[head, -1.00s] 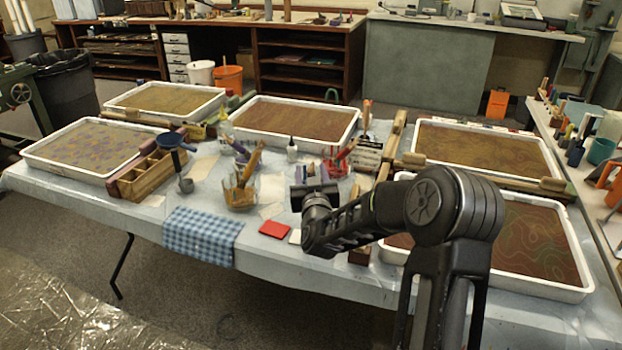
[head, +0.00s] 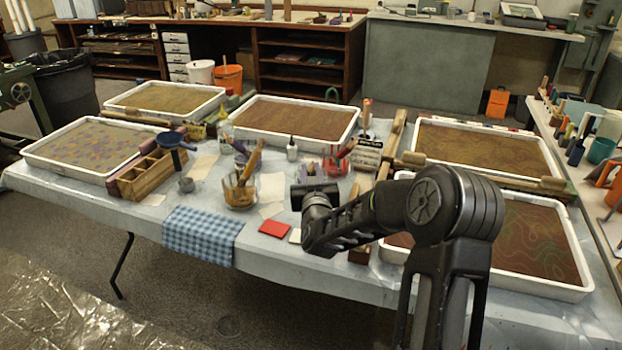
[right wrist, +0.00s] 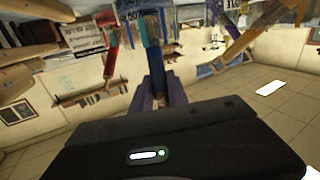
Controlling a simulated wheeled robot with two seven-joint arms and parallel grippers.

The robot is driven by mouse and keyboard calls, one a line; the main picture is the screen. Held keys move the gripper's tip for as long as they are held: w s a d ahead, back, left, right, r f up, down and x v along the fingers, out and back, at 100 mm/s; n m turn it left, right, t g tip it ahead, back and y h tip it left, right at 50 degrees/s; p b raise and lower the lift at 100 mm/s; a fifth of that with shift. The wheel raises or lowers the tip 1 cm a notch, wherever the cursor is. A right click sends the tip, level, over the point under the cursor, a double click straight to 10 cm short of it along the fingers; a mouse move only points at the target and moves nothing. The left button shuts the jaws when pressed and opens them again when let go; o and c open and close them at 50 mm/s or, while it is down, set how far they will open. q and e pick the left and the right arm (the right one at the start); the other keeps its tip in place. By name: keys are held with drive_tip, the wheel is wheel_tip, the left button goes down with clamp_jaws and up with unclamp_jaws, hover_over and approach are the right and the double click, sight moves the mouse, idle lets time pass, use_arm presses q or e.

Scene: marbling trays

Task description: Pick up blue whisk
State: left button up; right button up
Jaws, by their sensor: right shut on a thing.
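My right gripper (head: 315,193) is over the middle of the table, and its arm hides part of what lies behind it. In the right wrist view my right gripper (right wrist: 160,92) is shut on the blue whisk (right wrist: 153,60), which sticks out beyond the fingers with its brown bristle end away from me. In the head view the held whisk is mostly hidden by the gripper. A red whisk (right wrist: 110,50) and an orange-brown handled one (right wrist: 238,45) show on either side, apart from it. My left gripper is not in view.
A glass jar of brushes (head: 240,190) stands left of my gripper, and red tools (head: 336,165) stand just behind it. A wooden divided box (head: 150,178), a checked cloth (head: 203,235) and a red square (head: 274,229) lie left. A marbling tray (head: 545,288) is at right.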

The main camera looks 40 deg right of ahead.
clamp_jaws()
wheel_tip(320, 180, up, 10)
drive_tip(key=shift+p, duration=0.45)
drive_tip(key=shift+a, duration=0.1)
idle(0.8)
